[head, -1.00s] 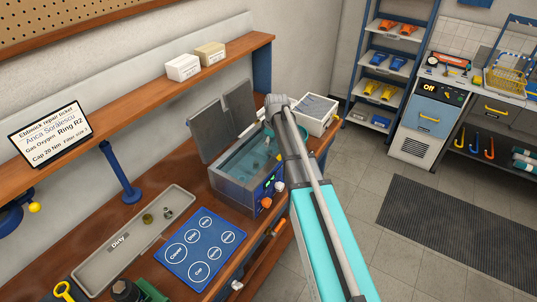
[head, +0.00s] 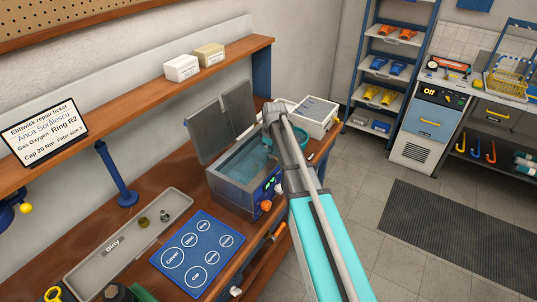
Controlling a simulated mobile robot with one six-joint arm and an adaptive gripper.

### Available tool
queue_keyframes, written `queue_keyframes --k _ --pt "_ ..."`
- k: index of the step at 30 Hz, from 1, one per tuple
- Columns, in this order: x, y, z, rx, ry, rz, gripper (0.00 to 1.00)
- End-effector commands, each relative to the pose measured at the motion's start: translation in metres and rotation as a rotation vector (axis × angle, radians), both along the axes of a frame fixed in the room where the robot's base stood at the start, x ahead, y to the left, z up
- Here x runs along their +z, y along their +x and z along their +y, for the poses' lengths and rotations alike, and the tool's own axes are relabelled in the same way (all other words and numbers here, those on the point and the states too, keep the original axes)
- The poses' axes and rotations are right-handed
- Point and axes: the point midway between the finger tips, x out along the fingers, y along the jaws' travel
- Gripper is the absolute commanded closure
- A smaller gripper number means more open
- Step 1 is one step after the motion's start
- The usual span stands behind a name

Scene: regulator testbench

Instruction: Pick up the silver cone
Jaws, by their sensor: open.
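A small silver-grey part (head: 165,215) lies at the far end of the grey tray marked Dirty (head: 88,272); it may be the silver cone, but it is too small to be sure of its shape. A brass-coloured part (head: 143,223) lies just left of it. My arm reaches from the lower right to the open water bath (head: 232,188). Its end bends down behind my own links at the bath's right side. My gripper's fingers are hidden there, well right of and beyond the tray.
The bath's grey lid (head: 222,120) stands raised at the back. A white box (head: 312,113) stands beyond the bath. A shelf with two small boxes (head: 182,67) overhangs the bench.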

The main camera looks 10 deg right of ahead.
Motion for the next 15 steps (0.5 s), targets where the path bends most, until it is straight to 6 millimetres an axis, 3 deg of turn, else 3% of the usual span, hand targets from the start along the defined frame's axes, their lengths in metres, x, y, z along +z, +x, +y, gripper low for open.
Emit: queue_keyframes --k 5,12,14,15 --pt "0.0000 0.0000 0.0003 0.000 0.000 0.000 0.44" --pt "-0.0001 0.0000 0.0004 0.001 0.000 0.000 0.88" --pt "-0.0001 0.0000 0.0004 0.001 0.000 0.000 0.99" --pt "-0.0001 0.0001 0.0005 0.001 0.000 0.000 1.00"
